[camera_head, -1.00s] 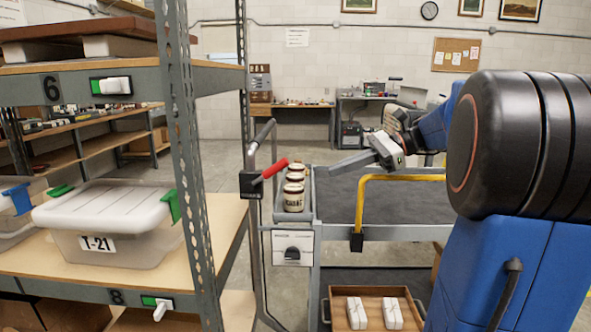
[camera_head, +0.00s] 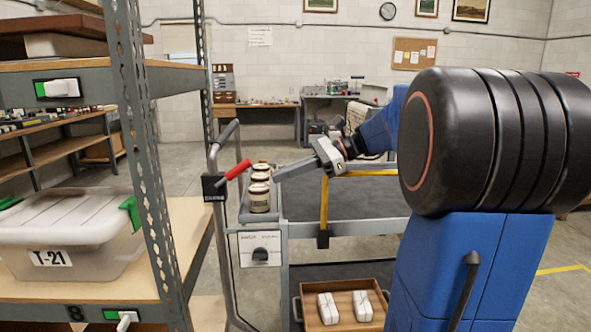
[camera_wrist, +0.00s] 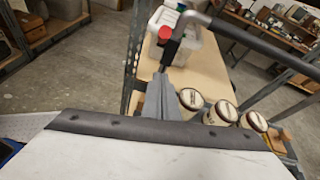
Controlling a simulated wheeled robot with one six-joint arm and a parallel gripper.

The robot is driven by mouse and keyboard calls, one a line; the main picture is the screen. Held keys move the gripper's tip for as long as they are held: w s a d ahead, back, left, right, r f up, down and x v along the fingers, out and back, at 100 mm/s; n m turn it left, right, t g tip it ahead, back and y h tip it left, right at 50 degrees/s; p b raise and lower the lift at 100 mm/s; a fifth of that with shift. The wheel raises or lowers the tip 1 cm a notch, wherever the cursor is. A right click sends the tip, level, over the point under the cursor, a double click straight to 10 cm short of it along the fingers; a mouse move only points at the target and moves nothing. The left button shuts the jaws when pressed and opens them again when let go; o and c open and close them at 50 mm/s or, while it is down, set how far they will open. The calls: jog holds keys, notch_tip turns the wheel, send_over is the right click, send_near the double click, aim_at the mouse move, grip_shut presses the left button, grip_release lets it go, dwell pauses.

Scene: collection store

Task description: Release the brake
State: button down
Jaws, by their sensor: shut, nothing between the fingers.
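The brake lever is a red handle (camera_head: 238,169) slanting up to the right from a black box (camera_head: 214,187) on the trolley's upright push bar. In the wrist view the red handle (camera_wrist: 165,34) shows just beyond my fingers, end-on. My gripper (camera_head: 279,174) is shut and empty, its grey fingers pointing left. In the head view its tips appear a short way right of the handle, above the jars. In the wrist view the gripper (camera_wrist: 161,80) shows as closed fingers. Whether they touch the handle cannot be told.
Several lidded jars (camera_head: 259,190) stand on the trolley's narrow end, close below my fingers. A yellow bar (camera_head: 324,205) rises from the trolley deck. A drawer-like tray (camera_head: 303,312) with two white packages sits low. A shelf post (camera_head: 146,160) and lidded bin (camera_head: 75,225) stand left.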

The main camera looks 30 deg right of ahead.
aim_at(231, 176)
jog(key=w+a+r, duration=0.1)
jog(key=a, duration=0.5)
jog(key=shift+w+r, duration=0.35)
jog(key=shift+w, duration=0.05)
